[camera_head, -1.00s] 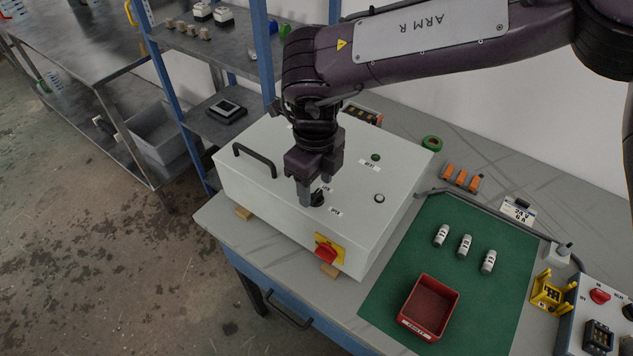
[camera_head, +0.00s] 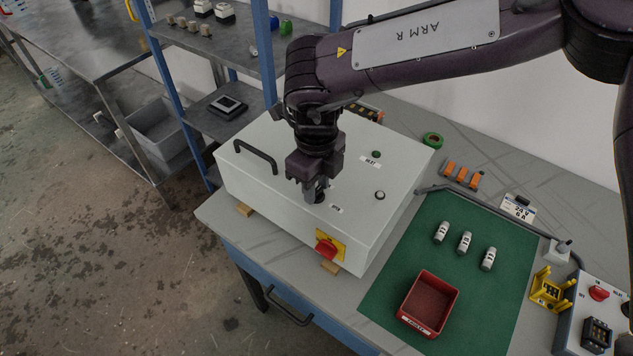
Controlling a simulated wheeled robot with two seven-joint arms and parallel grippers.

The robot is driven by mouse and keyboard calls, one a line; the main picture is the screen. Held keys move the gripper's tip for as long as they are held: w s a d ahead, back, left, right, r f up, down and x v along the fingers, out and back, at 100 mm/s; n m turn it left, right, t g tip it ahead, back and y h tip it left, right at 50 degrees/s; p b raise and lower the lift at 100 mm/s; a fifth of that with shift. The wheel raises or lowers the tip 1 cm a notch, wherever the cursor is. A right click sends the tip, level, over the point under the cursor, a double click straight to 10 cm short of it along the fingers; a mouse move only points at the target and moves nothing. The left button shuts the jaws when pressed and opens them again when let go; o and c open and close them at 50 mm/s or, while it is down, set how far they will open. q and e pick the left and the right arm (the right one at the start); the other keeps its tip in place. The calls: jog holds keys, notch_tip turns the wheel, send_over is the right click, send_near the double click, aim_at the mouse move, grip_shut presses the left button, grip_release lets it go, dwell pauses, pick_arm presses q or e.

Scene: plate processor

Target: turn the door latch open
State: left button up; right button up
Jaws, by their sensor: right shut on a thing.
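The door latch (camera_head: 320,197) is a small black knob on the top face of a light grey cabinet (camera_head: 262,198), near its front edge. My right gripper (camera_head: 314,190) reaches down over the latch from above and is shut on it. Its fingers hide most of the latch, so I cannot tell its exact angle. A small label is beside the latch, to its lower right. The cabinet door looks closed, with a black handle (camera_head: 257,157) at its left. My left gripper is not in view.
A red rotary switch on a yellow plate (camera_head: 327,248) is on the cabinet's front. A green mat (camera_head: 385,300) to the right carries a red bin (camera_head: 430,304) and three white fuses (camera_head: 465,243). A blue-framed shelf (camera_head: 222,70) stands behind at left.

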jog(key=shift+m, duration=0.3)
jog(key=m, duration=0.4)
jog(key=shift+m+b, duration=0.4)
jog(key=m, duration=0.5)
jog(key=shift+b, duration=0.4)
jog(key=m, duration=0.3)
jog(key=shift+w+r, duration=0.1)
jog(key=shift+r, duration=0.05)
jog(key=m+p, duration=0.2)
jog(key=m, duration=0.2)
jog(key=shift+m, duration=0.3)
jog(key=o, duration=1)
